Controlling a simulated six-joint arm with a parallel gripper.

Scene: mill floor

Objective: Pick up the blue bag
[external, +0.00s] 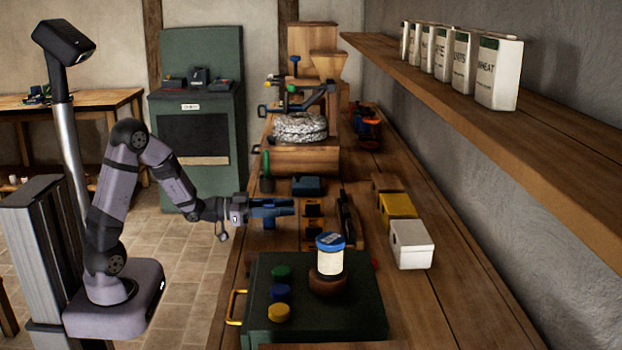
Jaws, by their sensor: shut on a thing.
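A small dark blue thing (307,186), which looks like the blue bag, lies on the long wooden bench, just beyond my gripper in the picture. My gripper (284,207) reaches out level over the near-left part of the bench, with its blue jaws pointing right. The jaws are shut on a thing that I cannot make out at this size. The jaw tips are close to the small wooden blocks on the bench. I cannot tell whether my gripper touches the dark blue thing.
A dark green case (360,318) bears a blue-lidded jar (330,258) and several coloured knobs. A white box (411,245) and a yellow box (397,209) stand at right. A wooden mill (305,160) stands farther back. A shelf (500,136) with white canisters overhangs the right side.

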